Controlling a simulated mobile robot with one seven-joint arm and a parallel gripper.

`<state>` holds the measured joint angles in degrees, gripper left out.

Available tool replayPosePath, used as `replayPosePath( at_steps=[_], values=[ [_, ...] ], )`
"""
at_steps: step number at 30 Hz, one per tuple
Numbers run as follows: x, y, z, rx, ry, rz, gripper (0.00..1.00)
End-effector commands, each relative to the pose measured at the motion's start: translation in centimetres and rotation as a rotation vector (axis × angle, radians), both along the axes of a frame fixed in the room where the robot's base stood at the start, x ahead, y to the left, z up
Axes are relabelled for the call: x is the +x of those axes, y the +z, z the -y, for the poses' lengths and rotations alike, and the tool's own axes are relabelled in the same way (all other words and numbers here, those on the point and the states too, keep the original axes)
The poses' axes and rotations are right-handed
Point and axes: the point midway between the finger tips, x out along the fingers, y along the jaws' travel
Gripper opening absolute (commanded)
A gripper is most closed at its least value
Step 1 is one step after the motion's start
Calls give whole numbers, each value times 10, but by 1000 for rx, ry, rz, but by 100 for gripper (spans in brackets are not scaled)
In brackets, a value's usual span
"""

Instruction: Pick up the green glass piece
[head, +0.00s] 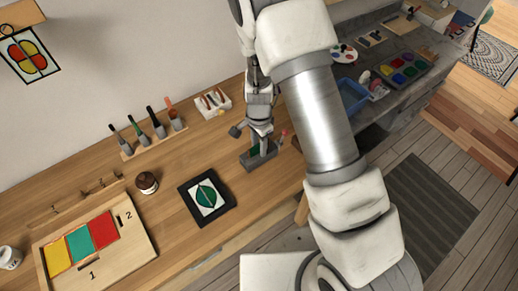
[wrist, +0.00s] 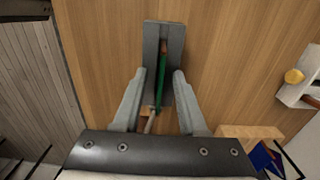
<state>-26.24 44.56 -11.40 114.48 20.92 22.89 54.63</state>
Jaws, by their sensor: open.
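The green glass piece (wrist: 159,80) shows nearly edge-on in the wrist view, as a thin upright strip in the slot of a dark grey holder (wrist: 151,35). In the head view the holder (head: 262,161) stands on the wooden bench, with a little green showing at its top. My gripper (wrist: 160,72) is open, with one finger on each side of the green piece. I see gaps between the fingers and the green piece. In the head view my gripper (head: 258,138) points down over the holder and partly hides it.
A dark frame (head: 229,213) with a green leaf design lies left of the holder. A wooden tray (head: 137,250) with yellow, teal and red panels is at the lower left. A brown jar (head: 147,183), a tool rack (head: 154,141) and a white box (head: 212,104) stand nearby.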

Motion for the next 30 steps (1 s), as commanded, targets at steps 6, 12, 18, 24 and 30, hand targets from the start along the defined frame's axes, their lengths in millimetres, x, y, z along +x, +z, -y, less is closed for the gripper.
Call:
replayPosePath(
  at_steps=[6, 12, 18, 24, 30],
  values=[
    [0, 0, 0, 0, 0, 0, 11],
    [0, 0, 0, 0, 0, 0, 0],
    [0, 0, 0, 0, 0, 0, 0],
    [0, 1, 0, 0, 0, 0, 0],
    [0, 1, 0, 0, 0, 0, 0]
  ],
)
